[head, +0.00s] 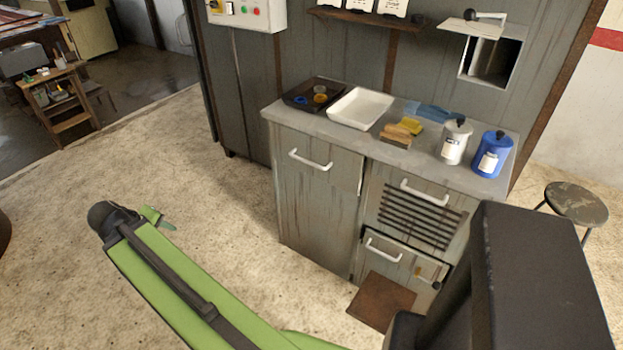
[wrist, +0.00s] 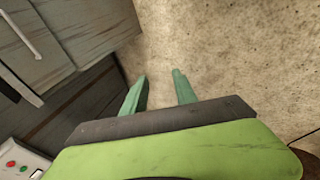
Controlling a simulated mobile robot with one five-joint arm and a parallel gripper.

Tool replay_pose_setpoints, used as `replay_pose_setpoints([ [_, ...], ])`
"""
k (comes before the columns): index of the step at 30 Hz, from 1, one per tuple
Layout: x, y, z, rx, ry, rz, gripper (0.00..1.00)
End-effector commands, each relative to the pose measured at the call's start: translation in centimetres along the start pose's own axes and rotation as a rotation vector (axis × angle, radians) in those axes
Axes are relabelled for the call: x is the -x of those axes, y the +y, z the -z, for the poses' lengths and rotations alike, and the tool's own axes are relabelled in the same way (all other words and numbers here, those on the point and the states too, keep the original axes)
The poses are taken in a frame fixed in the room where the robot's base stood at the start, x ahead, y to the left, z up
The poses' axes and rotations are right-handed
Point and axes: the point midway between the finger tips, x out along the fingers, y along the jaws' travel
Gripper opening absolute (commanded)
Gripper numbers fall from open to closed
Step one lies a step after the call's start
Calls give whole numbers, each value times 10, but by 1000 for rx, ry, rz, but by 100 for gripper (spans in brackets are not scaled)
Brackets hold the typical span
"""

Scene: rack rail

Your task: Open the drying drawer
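The grey cabinet (head: 315,205) stands against the wall in the head view. Its slatted drawer front (head: 415,217), likely the drying drawer, is at upper right with a white bar handle (head: 424,192) and looks closed. My gripper (head: 156,218) is out to the left of the cabinet, over the floor, well apart from that drawer. In the wrist view its two green fingers (wrist: 160,88) are spread with only bare floor between them. A cabinet front with a pale handle (wrist: 20,35) shows at that view's upper left.
Below the slatted front is another front with a white handle (head: 383,251); a brown mat (head: 381,301) lies by it. The counter holds a white tray (head: 360,107), a white canister (head: 455,142) and a blue canister (head: 492,154). A stool (head: 576,203) stands right.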

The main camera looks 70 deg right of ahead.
Motion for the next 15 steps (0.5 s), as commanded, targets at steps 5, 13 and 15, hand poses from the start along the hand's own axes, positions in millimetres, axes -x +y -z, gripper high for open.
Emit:
replay_pose_setpoints([
  [5,-141,183,-73,-37,-40,-471,34],
  [13,-173,322,-162,73,-166,-834,34],
  [15,-172,332,-167,86,-177,-857,34],
])
